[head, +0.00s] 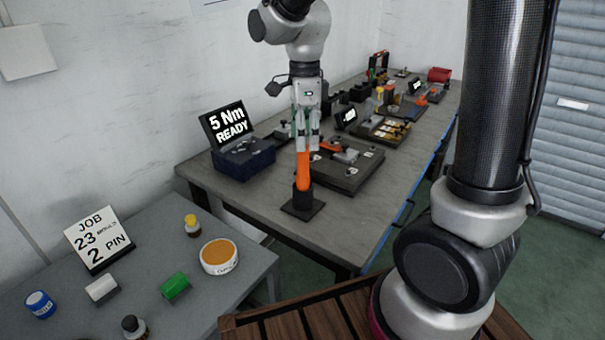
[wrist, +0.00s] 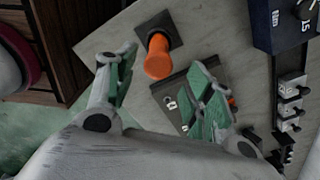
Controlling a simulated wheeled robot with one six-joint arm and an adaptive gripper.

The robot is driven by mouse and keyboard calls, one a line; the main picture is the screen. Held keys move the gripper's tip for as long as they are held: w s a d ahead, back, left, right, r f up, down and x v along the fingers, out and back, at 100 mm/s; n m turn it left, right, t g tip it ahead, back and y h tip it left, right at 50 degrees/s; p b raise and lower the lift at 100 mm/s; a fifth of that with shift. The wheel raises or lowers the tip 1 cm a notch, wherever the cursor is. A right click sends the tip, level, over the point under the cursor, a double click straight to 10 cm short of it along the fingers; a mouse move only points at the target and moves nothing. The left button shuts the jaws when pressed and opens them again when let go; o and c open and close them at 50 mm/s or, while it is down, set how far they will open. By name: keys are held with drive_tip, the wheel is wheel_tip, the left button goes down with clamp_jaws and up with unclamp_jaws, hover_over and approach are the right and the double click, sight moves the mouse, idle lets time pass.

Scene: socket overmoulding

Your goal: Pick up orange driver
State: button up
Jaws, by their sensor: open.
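The orange driver (head: 303,172) stands upright in a black holder (head: 303,204) on the near end of the long grey workbench. In the wrist view the orange driver (wrist: 158,58) shows from above, with its black square holder (wrist: 160,28) behind it. My gripper (head: 305,142) is above the driver in the head view, pointing down. In the wrist view my gripper (wrist: 165,88) has its green-padded fingers spread wide, with the driver's end seen beyond and between them. The gripper is open and empty. I cannot tell the exact gap between fingertips and driver.
A dark blue box (head: 243,158) with a "5 Nm READY" screen stands left of the driver. A black fixture plate (head: 347,167) lies right behind it, with more fixtures farther back. A lower grey table (head: 140,246) holds a job sign, bottles and a round tub.

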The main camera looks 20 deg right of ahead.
sight(303, 160)
drive_tip(key=f, duration=0.7)
drive_tip(key=shift+s+a, duration=0.1)
drive_tip(key=shift+a, duration=0.1)
clamp_jaws()
